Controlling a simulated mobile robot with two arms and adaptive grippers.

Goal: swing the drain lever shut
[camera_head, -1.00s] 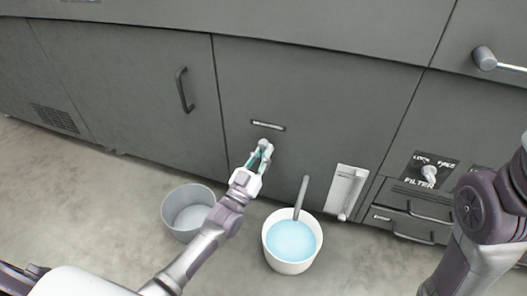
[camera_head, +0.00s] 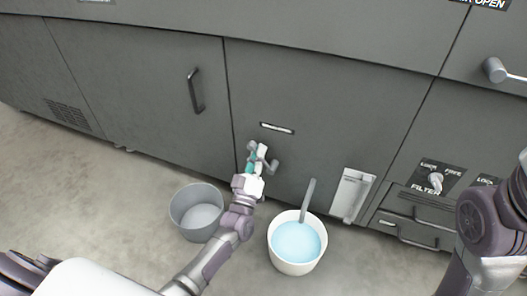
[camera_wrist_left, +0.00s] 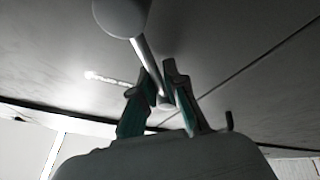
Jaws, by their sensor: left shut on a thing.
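The drain lever (camera_head: 272,166) is a small grey lever on the dark cabinet front, below a small label plate (camera_head: 277,128). In the left wrist view it is a pale rod with a round end (camera_wrist_left: 122,15). My left gripper (camera_head: 255,158) is at the lever, partly covering it. In the left wrist view my left gripper's teal-padded fingers (camera_wrist_left: 156,82) close around the rod. My right arm shows at the right edge, but its gripper is out of view.
A grey bucket (camera_head: 177,205) stands on the floor left of my left forearm. A white bucket (camera_head: 290,265) of blue liquid, with a grey rod (camera_head: 308,196) in it, stands to the right. A pale bracket (camera_head: 350,194) and filter knob (camera_head: 435,180) are further right.

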